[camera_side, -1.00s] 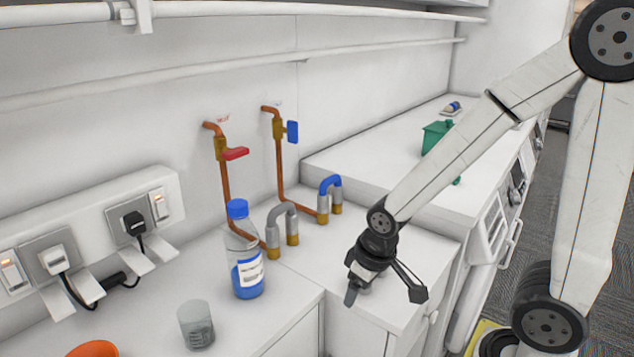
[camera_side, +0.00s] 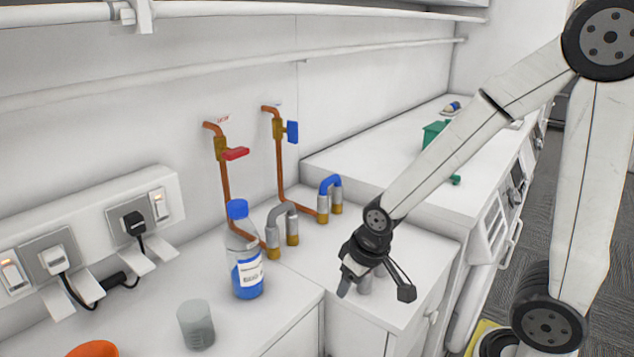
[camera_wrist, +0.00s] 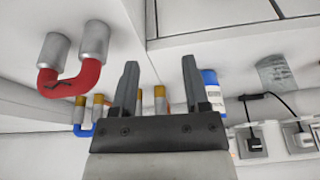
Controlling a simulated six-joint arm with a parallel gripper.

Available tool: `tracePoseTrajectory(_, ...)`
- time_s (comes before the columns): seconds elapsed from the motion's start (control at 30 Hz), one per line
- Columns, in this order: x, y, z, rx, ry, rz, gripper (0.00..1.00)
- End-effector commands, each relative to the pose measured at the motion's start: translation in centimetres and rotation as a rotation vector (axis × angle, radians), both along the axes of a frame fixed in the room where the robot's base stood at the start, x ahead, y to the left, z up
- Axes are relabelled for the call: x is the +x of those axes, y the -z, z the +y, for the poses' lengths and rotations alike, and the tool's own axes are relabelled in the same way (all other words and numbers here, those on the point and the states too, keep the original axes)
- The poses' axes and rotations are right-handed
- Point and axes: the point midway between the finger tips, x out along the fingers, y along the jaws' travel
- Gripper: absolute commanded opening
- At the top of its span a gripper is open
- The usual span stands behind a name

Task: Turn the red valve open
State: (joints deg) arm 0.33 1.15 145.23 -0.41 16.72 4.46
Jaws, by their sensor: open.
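The red valve handle (camera_side: 236,153) sticks out sideways from a brass body on the left copper pipe (camera_side: 226,185) against the back wall. A blue valve handle (camera_side: 292,131) stands upright on the pipe to its right. My gripper (camera_side: 375,290) is open and empty over the front right of the counter, lower than the red handle and well apart from it. In the wrist view, my gripper's two fingers (camera_wrist: 160,65) are spread with nothing held between them. I cannot make out the red handle in the wrist view.
A blue-capped bottle (camera_side: 246,270) and a grey beaker (camera_side: 196,325) stand at the left. Grey (camera_side: 283,220) and blue (camera_side: 330,184) bent pipes stand between my gripper and the wall. A red bent pipe (camera_wrist: 75,78) shows close by in the wrist view. Plugs (camera_side: 133,222) line the left wall.

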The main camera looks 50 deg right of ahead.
Motion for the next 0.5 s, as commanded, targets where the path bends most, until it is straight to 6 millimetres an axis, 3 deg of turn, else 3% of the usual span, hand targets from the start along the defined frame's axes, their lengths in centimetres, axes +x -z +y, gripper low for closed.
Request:
tracePoseTrajectory(0.27,6.9,-1.6,-0.9,0.103,0.268,-0.240,0.59)
tracePoseTrajectory(0.5,13.9,-4.4,-2.0,0.297,0.529,-0.502,0.59)
